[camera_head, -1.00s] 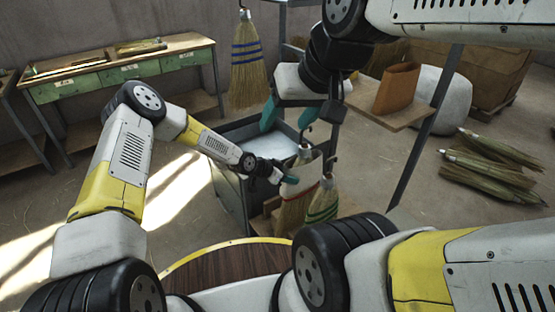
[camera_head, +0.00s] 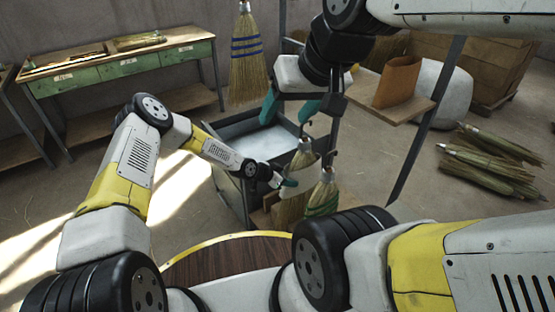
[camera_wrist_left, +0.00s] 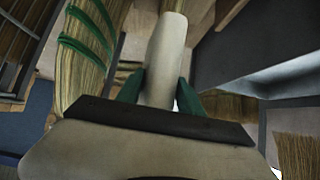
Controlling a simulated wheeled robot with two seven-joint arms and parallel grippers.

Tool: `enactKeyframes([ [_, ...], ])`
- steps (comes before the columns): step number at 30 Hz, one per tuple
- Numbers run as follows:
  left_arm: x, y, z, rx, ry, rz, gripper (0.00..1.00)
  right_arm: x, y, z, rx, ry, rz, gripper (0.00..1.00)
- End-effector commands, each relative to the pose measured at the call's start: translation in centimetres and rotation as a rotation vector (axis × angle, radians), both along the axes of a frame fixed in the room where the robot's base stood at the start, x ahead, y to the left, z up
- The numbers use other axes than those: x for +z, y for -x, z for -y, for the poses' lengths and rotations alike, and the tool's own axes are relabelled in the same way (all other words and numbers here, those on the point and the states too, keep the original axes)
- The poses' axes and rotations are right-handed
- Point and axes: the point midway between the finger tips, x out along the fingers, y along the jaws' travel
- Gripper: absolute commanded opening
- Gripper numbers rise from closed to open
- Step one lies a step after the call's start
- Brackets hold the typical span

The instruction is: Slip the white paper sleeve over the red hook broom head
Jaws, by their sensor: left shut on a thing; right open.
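The broom at the red hook (camera_head: 302,157) hangs head-down in the middle of the head view; the hook's colour is too small to make out. My left gripper (camera_head: 288,183) is beside its straw, shut on a pale piece that I take for the white paper sleeve (camera_wrist_left: 165,55). The left wrist view shows this piece upright between the teal fingers. The head view does not show clearly whether the sleeve is around the straw or beside it. My right gripper (camera_head: 290,108) is open and empty, above and behind the broom.
A green-banded broom (camera_head: 325,190) hangs close on the right. A blue-banded broom (camera_head: 248,55) hangs further back. A brown sleeve (camera_head: 398,82) stands on a wooden shelf (camera_head: 405,108). A dark bin (camera_head: 235,140) is behind my left gripper. Broom bundles (camera_head: 490,160) lie on the right floor.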

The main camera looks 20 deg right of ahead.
Motion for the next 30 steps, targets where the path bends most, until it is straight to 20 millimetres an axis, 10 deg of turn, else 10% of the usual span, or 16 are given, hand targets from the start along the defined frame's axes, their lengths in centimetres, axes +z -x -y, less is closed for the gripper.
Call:
enactKeyframes([
  [30,-5.0,0.0,0.0,0.000,0.000,0.000,0.17,0.0,0.0,0.0,0.000,0.000,0.000,0.61],
])
